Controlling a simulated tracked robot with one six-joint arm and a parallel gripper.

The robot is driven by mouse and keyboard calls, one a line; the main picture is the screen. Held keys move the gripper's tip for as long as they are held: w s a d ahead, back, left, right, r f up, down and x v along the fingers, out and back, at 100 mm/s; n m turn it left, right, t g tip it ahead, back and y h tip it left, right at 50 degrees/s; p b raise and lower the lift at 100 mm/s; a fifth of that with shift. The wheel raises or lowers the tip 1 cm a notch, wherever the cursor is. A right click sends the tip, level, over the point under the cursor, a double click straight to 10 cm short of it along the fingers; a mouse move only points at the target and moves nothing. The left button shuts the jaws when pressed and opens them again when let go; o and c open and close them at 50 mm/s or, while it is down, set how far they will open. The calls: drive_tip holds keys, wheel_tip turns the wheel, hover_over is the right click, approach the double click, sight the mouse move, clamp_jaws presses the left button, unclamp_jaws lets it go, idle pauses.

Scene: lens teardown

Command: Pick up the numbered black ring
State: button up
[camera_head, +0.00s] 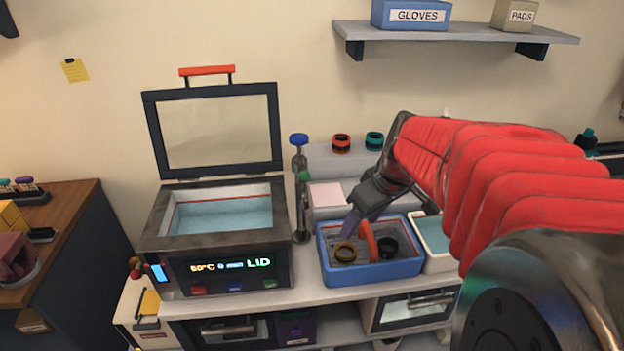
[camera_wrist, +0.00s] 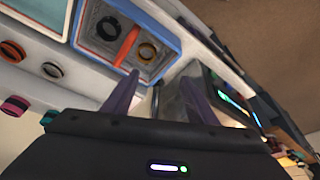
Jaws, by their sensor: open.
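A black ring (camera_head: 387,247) lies in the right part of the blue tray (camera_head: 372,274); in the wrist view the black ring (camera_wrist: 107,27) shows left of an orange upright piece (camera_head: 370,241). No number is readable on it. A brass-coloured ring (camera_head: 346,252) lies in the same tray on the other side of the orange piece, and it also shows in the wrist view (camera_wrist: 147,51). My gripper (camera_head: 351,226) is above the tray's back left part, apart from both rings. Its two purple fingers (camera_wrist: 158,86) are spread with nothing between them.
A heated bath (camera_head: 219,215) with its lid raised stands left of the tray. Bottles with blue and green tops (camera_head: 299,165) stand between them. A white basin (camera_head: 432,238) adjoins the tray on the right. Red-black (camera_head: 341,143) and teal-black rings (camera_head: 374,141) sit on the ledge behind.

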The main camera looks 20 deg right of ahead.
drive_tip(key=d+f, duration=0.3)
drive_tip(key=d, duration=0.5)
drive_tip(key=d+f+n, duration=0.1)
drive_tip(key=d+f, duration=0.2)
drive_tip(key=d, duration=0.5)
drive_tip(key=shift+w+d+f+y, duration=0.2)
drive_tip(key=shift+d+f+y, duration=0.1)
drive_tip(key=shift+y, duration=0.1)
drive_tip(key=shift+x, duration=4.25)
drive_tip(key=shift+w, duration=0.15)
drive_tip(key=shift+x, duration=2.6)
drive_tip(key=shift+a, duration=0.1)
drive_tip(key=shift+r, duration=0.1)
drive_tip(key=shift+c, duration=0.2)
drive_tip(key=c, duration=0.7)
